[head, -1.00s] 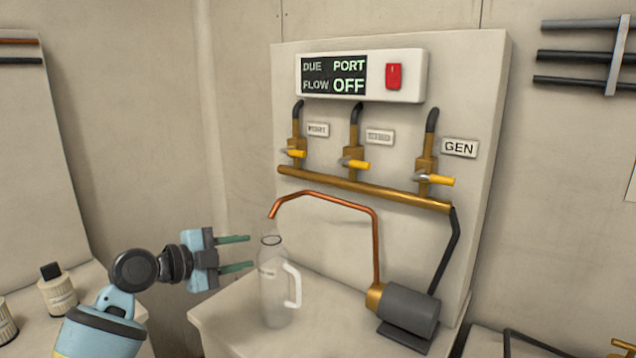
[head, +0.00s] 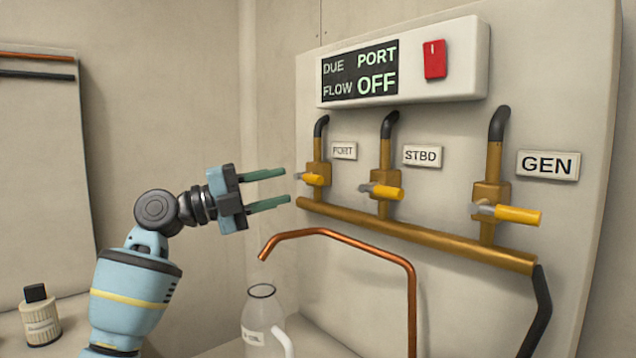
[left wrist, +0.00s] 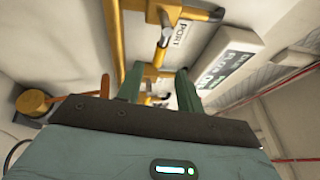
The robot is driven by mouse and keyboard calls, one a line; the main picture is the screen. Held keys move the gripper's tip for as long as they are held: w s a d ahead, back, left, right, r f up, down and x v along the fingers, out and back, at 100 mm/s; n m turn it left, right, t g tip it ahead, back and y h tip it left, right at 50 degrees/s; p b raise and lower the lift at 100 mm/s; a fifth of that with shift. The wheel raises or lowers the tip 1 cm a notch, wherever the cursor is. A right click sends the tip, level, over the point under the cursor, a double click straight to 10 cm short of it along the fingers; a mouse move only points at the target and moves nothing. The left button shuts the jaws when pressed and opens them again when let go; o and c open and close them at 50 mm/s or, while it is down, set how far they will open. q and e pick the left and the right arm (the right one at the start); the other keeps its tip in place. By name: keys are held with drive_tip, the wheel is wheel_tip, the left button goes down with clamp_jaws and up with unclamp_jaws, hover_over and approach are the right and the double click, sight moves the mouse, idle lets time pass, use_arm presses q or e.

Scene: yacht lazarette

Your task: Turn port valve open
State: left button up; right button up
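The port valve (head: 315,180) is the leftmost brass valve on the manifold, beside its PORT label (head: 344,151). Its yellow handle points sideways to the right, across the vertical pipe. My left gripper (head: 288,187) is open and empty, its two green fingers pointing right, just left of the port valve. In the left wrist view the gripper (left wrist: 157,88) shows spread fingers, with the PORT label (left wrist: 181,33) and a brass valve beyond them. The display (head: 360,72) reads DUE PORT, FLOW OFF. My right gripper is not in view.
The STBD valve (head: 385,191) and GEN valve (head: 490,211) stand to the right on the brass manifold (head: 420,237). A copper spout (head: 345,236) curves below, over a clear jug (head: 262,318). A red switch (head: 434,59) sits beside the display. A small bottle (head: 40,318) stands at left.

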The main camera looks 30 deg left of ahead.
sight(308, 180)
use_arm(q)
drive_tip(key=p+x, duration=0.1)
drive_tip(key=x, duration=0.5)
drive_tip(key=shift+w+d+p, duration=0.2)
drive_tip(key=shift+p, duration=0.1)
drive_tip(key=shift+w+d, duration=0.35)
drive_tip(key=shift+w, duration=0.1)
clamp_jaws()
